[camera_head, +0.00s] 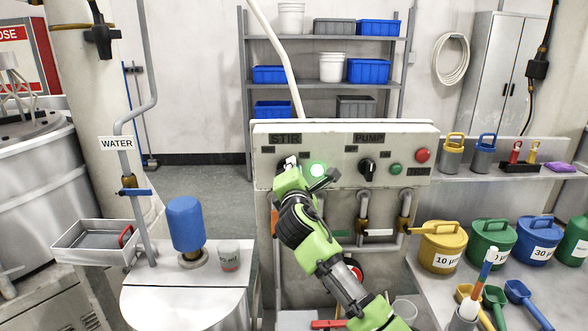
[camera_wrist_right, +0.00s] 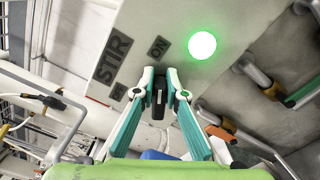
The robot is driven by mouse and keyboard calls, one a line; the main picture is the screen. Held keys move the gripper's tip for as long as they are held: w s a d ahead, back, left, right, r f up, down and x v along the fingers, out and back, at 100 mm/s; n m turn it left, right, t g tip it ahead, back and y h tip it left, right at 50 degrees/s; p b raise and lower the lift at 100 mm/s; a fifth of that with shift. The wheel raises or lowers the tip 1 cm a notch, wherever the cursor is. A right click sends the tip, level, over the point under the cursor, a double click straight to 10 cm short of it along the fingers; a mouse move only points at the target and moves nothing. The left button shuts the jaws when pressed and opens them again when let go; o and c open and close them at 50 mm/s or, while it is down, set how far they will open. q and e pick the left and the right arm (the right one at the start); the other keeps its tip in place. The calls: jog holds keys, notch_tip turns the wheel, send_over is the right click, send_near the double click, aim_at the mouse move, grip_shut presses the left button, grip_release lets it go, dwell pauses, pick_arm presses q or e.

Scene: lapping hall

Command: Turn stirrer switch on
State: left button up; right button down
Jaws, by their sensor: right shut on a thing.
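The STIR switch is a black knob (camera_wrist_right: 160,98) on the grey control panel (camera_head: 345,145), under the STIR label (camera_head: 285,138). My right gripper (camera_head: 289,167) is at the knob and mostly hides it in the head view. In the right wrist view my right gripper (camera_wrist_right: 160,80) has its two fingers closed around the sides of the knob. The knob's long axis lines up with the ON label (camera_wrist_right: 158,47); the OFF label (camera_wrist_right: 119,92) is off to its left. The green lamp (camera_wrist_right: 202,45) beside it glows brightly, also in the head view (camera_head: 316,170). My left gripper is not in view.
The black PUMP knob (camera_head: 367,168), a green button (camera_head: 396,169) and a red button (camera_head: 422,155) are to the right. Pipes with valves (camera_head: 362,215) hang below. A blue motor (camera_head: 185,222) stands on the tank at left. Lidded pots (camera_head: 442,247) fill the right bench.

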jog(key=c, duration=2)
grip_release()
jog(key=shift+f, duration=0.1)
jog(key=shift+c, duration=0.2)
jog(key=s, duration=1.2)
